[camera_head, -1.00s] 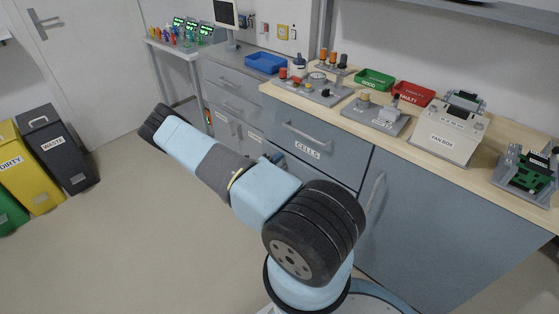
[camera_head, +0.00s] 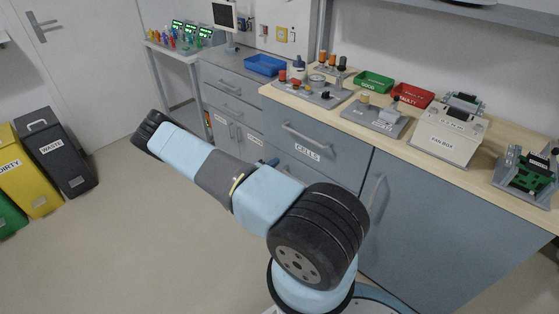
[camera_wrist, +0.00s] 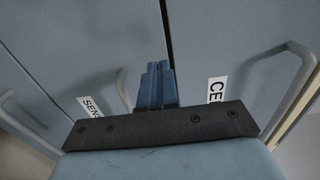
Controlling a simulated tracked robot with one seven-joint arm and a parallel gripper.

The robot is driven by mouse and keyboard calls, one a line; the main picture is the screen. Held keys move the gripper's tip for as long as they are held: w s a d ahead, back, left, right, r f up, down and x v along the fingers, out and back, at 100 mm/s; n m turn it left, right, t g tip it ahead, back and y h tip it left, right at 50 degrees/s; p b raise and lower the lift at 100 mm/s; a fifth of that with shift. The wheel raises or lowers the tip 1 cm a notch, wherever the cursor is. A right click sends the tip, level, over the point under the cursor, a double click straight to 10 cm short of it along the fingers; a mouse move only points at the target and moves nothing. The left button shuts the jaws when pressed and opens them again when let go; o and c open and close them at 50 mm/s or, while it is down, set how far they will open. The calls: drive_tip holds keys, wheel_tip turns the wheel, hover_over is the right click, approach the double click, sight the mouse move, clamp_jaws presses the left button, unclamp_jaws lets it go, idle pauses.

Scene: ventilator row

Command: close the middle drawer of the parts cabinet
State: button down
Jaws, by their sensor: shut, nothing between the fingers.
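The parts cabinet (camera_head: 328,147) is grey-blue. Its top drawer, labelled CELLS (camera_head: 307,152), has a bar handle; this drawer also shows at right in the wrist view (camera_wrist: 235,50). Beside it there, across a dark seam, is the panel labelled SENS... (camera_wrist: 120,45), which looks like the middle drawer, with its handle (camera_wrist: 126,92) by the label. I cannot tell how far it stands out. My gripper (camera_wrist: 157,70) is shut and empty, its blue fingers together in front of the panels near the seam. Whether they touch is unclear. My arm hides much of the lower cabinet in the head view.
The wooden benchtop (camera_head: 425,150) above holds a fan box (camera_head: 445,140), a green bin (camera_head: 374,81), a red bin (camera_head: 412,94) and fixtures. A grey cabinet (camera_head: 228,80) stands farther back. The floor at left is clear up to the waste bin (camera_head: 60,155).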

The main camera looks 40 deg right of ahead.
drive_tip(key=v, duration=0.9)
drive_tip(key=shift+a, duration=0.25)
drive_tip(key=s+a+r+m+g+y, duration=0.25)
drive_tip(key=r+m, duration=0.55)
drive_tip(key=r, duration=0.4)
drive_tip(key=s+a+r+m+g+y, duration=0.2)
drive_tip(key=a+r+m+y, duration=0.15)
drive_tip(key=r+m, duration=0.65)
drive_tip(key=s+a+r+m+g+y, duration=0.2)
drive_tip(key=s+r+m+y, duration=0.3)
drive_tip(key=r, duration=0.9)
drive_tip(key=s+a+r+m+t+y, duration=0.3)
drive_tip(key=s+r+m, duration=0.4)
drive_tip(key=s+r, duration=0.3)
drive_tip(key=s+a+r+m+t+y, duration=0.3)
drive_tip(key=s+a+r+m+t, duration=0.2)
drive_tip(key=s+r, duration=0.6)
drive_tip(key=shift+s+a+r+m+y, duration=0.25)
drive_tip(key=shift+a+r+m, duration=0.65)
drive_tip(key=shift+a+m, duration=0.7)
drive_tip(key=shift+d, duration=0.2)
